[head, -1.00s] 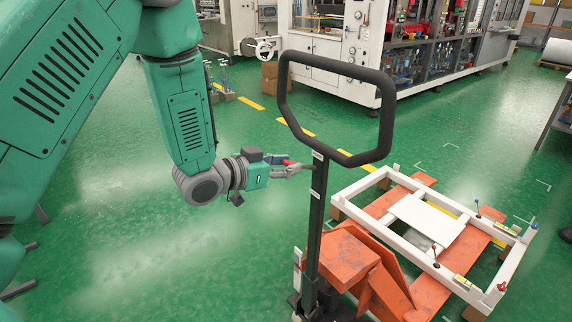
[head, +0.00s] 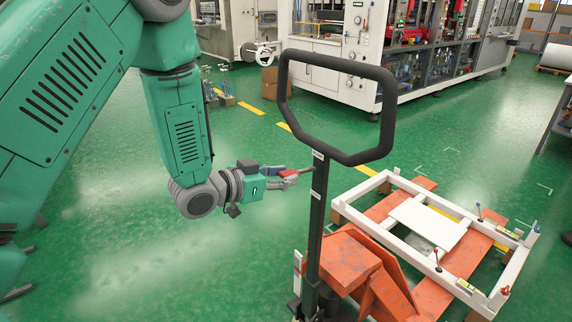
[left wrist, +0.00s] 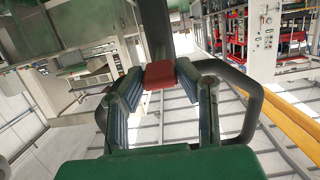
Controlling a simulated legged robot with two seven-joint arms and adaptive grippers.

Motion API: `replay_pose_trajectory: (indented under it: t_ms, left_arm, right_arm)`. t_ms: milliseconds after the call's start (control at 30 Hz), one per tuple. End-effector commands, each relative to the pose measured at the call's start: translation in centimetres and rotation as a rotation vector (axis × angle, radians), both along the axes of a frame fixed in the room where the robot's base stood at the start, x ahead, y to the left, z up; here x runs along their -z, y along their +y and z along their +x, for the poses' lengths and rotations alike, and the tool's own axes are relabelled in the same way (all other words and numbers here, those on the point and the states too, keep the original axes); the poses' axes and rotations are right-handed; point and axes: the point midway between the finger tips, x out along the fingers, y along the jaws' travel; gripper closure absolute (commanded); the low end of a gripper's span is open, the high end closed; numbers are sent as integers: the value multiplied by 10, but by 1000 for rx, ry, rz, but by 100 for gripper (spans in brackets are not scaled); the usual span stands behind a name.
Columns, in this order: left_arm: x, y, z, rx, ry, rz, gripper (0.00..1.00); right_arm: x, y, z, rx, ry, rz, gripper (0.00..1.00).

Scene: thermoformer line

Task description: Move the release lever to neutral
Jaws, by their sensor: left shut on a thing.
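The pallet truck's black handle loop (head: 281,92) stands on a dark upright stem (head: 318,205). The release lever is a short dark rod on the left side of the stem, with a red grip (head: 289,173) at its outer end. In the left wrist view the red grip (left wrist: 159,75) sits between my two finger pads. My left gripper (head: 287,179) is shut on this grip, left of the stem and below the loop. The fingers partly hide the grip in the head view. My right gripper is not in view.
The orange pallet truck (head: 345,262) carries a white frame (head: 383,238) with small clamps, to the right of the stem. Large machines (head: 345,50) stand behind. A cardboard box (head: 270,83) stands at the back. Green floor is clear left of the truck.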

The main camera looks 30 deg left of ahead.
Motion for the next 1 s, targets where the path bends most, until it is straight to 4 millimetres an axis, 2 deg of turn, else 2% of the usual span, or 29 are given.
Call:
replay_pose_trajectory:
  t_ms: [133,167,200,567,1000]
  left_arm:
    - [15,1,-2,-2,9,1,100]
    - [13,1,-2,-2,9,1,61]
    - [12,1,-2,-1,8,1,48]
    - [9,1,-4,-1,4,0,48]
    - [-3,17,-41,-1,2,-1,48]
  right_arm:
    - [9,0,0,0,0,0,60]
    - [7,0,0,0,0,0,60]
    - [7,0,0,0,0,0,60]
    - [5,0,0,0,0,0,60]
    - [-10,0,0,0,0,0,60]
